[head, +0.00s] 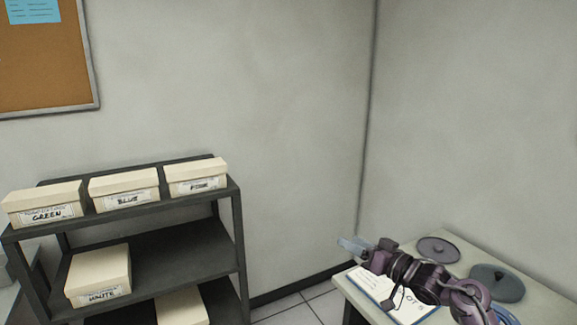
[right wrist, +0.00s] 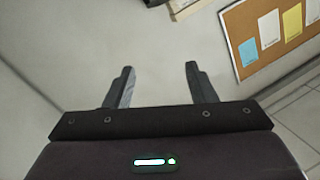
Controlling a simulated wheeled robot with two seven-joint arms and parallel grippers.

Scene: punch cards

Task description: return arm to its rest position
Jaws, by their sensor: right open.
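My right gripper (head: 353,246) is at the lower right of the head view, above the front left part of a pale table. In the right wrist view its two fingers (right wrist: 159,86) stand apart with nothing between them, against the bare wall. My right arm (head: 425,280) reaches in from the lower right corner over the table. My left gripper does not show in either view.
A dark shelf (head: 185,255) at left holds cream boxes labelled GREEN (head: 42,203), BLUE (head: 124,188) and WHITE (head: 98,275), among others. The table (head: 535,297) bears two round dark discs (head: 438,250) and a white-and-blue sheet (head: 375,291). Floor shows between shelf and table.

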